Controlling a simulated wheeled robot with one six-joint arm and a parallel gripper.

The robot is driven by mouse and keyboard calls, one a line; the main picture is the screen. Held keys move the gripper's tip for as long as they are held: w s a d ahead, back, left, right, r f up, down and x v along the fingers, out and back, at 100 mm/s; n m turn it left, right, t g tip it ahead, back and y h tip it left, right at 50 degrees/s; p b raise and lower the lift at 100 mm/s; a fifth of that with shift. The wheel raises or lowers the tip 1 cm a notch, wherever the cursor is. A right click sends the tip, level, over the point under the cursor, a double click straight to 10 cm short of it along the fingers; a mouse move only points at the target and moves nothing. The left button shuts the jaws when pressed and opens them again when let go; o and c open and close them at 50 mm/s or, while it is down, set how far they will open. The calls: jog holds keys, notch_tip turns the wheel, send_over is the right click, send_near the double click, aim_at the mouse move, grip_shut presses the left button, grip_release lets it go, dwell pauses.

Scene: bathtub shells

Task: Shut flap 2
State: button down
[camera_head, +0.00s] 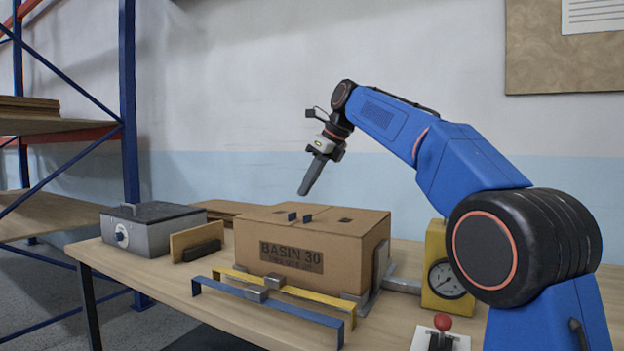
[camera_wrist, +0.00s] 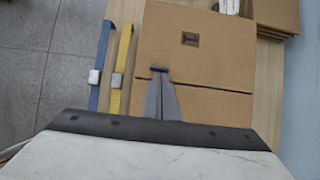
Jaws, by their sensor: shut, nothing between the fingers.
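A brown cardboard box (camera_head: 345,250) printed "BASIN 30" stands on the table, and its top (camera_wrist: 225,60) shows in the wrist view. Its top flaps look flat or nearly flat, with a seam (camera_wrist: 215,90) across the middle. Small dark blue tabs (camera_head: 292,216) stand up near the seam, and one tab (camera_wrist: 159,69) is just beyond my fingertips in the wrist view. One flap carries a dark square mark (camera_wrist: 190,39), too small to read; I cannot tell which flap is number 2. My gripper (camera_head: 303,192) is shut and empty, pointing down above the box top, apparently apart from it.
Blue (camera_head: 225,289) and yellow (camera_head: 325,297) bars run along the box's front. A grey metal case (camera_head: 150,236) and a small wooden board (camera_head: 184,242) stand left. A yellow gauge unit (camera_head: 437,260) and a red-knobbed control (camera_head: 442,322) are right.

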jog(key=shift+x, duration=1.6)
jog(key=shift+s+d+f, duration=0.1)
